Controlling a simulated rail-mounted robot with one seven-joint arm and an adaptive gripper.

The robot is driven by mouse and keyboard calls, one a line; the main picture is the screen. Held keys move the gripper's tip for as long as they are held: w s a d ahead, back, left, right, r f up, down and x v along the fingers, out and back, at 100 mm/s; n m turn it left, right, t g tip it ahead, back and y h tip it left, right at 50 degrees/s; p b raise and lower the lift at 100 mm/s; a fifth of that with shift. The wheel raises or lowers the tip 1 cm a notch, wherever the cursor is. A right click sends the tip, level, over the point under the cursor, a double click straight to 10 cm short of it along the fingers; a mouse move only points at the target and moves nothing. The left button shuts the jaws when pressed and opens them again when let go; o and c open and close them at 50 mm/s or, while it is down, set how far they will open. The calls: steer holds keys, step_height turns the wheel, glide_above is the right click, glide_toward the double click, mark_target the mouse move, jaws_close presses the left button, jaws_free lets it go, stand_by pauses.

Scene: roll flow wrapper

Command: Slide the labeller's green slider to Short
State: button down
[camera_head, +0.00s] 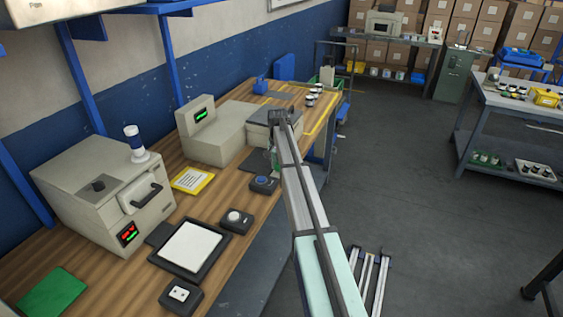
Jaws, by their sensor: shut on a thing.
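The beige labeller (222,139) stands on the wooden bench, with a small green-lit display (201,114) on its raised left part. My arm reaches across the bench edge to the labeller's right end. My gripper (273,157) is at the front of that end, small and mostly hidden by my own arm. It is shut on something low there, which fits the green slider. The slider itself and its Short mark are too small or covered to make out.
A beige machine (105,190) with red and green readouts stands at left. Along the bench front are a blue-button box (263,184), a round-knob box (235,220), a white-topped pad (192,246) and a socket box (180,294). Small jars (311,98) stand beyond.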

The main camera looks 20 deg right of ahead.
steer(key=shift+s+a, duration=0.15)
steer(key=shift+s, duration=0.05)
steer(key=c, duration=0.9)
jaws_free()
steer(key=shift+r, duration=0.1)
steer(key=shift+r, duration=0.3)
step_height(320, 180, up, 11)
steer(key=shift+r, duration=0.1)
